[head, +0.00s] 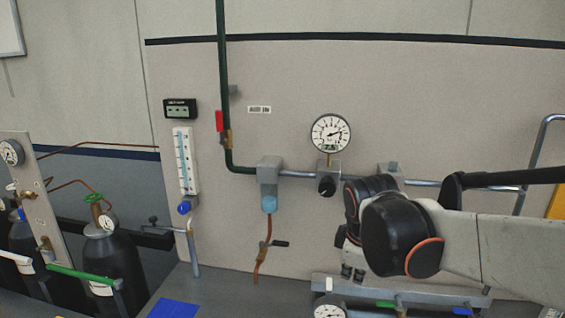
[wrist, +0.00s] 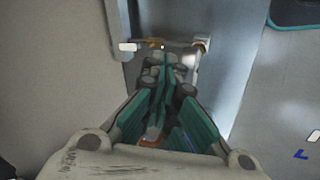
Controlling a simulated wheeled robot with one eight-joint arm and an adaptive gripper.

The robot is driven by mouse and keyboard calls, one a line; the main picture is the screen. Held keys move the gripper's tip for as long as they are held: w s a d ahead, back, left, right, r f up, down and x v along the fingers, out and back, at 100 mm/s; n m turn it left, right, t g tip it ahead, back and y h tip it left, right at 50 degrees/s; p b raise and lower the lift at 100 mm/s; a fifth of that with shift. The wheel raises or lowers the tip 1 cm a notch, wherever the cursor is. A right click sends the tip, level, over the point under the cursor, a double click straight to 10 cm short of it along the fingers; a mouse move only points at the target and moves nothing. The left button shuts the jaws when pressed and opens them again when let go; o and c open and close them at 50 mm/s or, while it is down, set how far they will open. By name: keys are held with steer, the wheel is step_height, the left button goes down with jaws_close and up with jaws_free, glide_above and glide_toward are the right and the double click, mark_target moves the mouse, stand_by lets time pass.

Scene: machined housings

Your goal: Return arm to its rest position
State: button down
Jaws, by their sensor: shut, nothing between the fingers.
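My arm (head: 400,235) reaches in from the right edge of the head view, its dark joints in front of the pipework on the wall panel. My gripper (wrist: 163,68) shows in the wrist view, its teal-padded fingers brought together with nothing between them. Beyond the fingertips are a small brass-coloured fitting and a pale metal part, blurred; I cannot tell whether the tips touch them. In the head view the gripper's fingers cannot be made out.
Dark gas cylinders (head: 108,262) stand at lower left. A blue mat (head: 174,308) lies at the bottom. A metal rail assembly is below my arm.

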steer(key=s+d+f+m+t+b, duration=0.1)
steer(key=s+d+f+m, duration=0.1)
steer(key=s+m, duration=0.4)
steer(key=s+d+f+m+t+b, duration=0.1)
steer(key=s+d+m+t+b, duration=0.1)
steer(key=s+m, duration=0.4)
steer(key=s, duration=0.4)
steer(key=shift+d+f+m+y, duration=0.25)
steer(key=shift+f+m+y, duration=0.1)
steer(key=shift+m+y, duration=0.05)
